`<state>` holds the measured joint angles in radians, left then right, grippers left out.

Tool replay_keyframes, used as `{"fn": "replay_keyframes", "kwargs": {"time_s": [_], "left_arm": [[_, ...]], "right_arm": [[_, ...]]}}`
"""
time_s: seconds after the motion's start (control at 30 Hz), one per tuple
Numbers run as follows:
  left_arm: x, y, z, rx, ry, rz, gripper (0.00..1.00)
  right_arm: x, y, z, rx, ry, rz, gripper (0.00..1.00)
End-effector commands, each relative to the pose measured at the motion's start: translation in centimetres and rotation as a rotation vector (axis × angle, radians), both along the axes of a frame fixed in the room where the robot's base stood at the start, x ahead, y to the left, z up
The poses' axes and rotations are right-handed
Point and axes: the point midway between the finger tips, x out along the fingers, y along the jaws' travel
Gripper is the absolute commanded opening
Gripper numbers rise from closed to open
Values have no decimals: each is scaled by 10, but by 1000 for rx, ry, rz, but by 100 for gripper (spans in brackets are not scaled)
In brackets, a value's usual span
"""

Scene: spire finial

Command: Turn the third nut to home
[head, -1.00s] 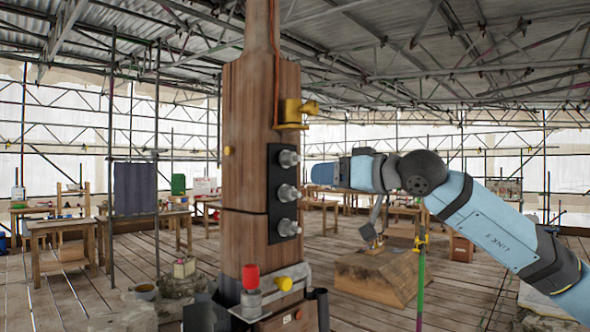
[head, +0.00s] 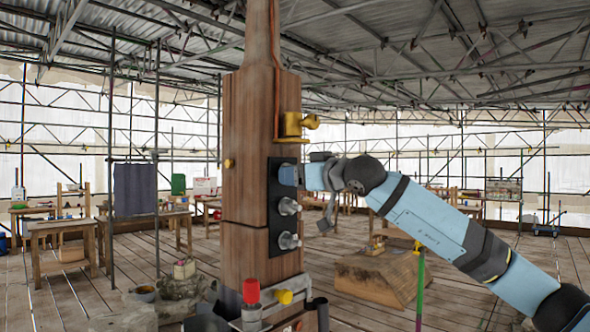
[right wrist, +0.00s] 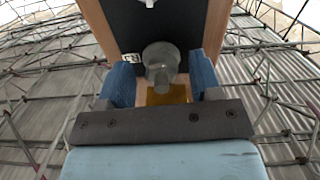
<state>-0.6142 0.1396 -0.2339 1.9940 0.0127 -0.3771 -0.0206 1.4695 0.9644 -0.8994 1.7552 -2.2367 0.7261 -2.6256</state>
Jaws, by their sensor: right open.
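A black plate (head: 274,215) on the wooden post carries three grey nuts in a column. The middle nut (head: 289,206) and the bottom nut (head: 289,241) show clearly in the head view. My right gripper (head: 300,177) is at the top nut and covers most of it there. In the right wrist view, the top nut (right wrist: 160,66) sits between the open blue fingers of my right gripper (right wrist: 160,80), with a gap on each side. Part of another nut (right wrist: 148,3) shows at the upper edge. My left gripper is not in view.
A brass fitting (head: 292,124) sticks out of the post (head: 245,190) just above the plate. A red-capped fitting (head: 251,291) and a yellow knob (head: 284,297) are below. A wooden block (head: 380,277) stands behind my right arm on the plank floor.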

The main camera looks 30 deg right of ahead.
Motion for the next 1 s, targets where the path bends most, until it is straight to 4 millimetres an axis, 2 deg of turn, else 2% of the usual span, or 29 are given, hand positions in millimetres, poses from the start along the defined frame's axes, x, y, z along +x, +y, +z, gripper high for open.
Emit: {"fn": "replay_keyframes", "kwargs": {"time_s": [0.13, 0.4, 0.6, 0.63, 1.0], "left_arm": [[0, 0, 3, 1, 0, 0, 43], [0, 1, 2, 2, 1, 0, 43], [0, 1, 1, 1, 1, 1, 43], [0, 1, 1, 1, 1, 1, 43], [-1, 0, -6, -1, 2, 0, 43]], "right_arm": [[7, 3, 0, 1, 0, 1, 59], [8, 3, 0, 0, 0, 1, 59], [8, 3, 0, 0, 0, 1, 13], [8, 3, 0, 0, 0, 1, 10], [8, 3, -2, 52, 17, 0, 10]]}}
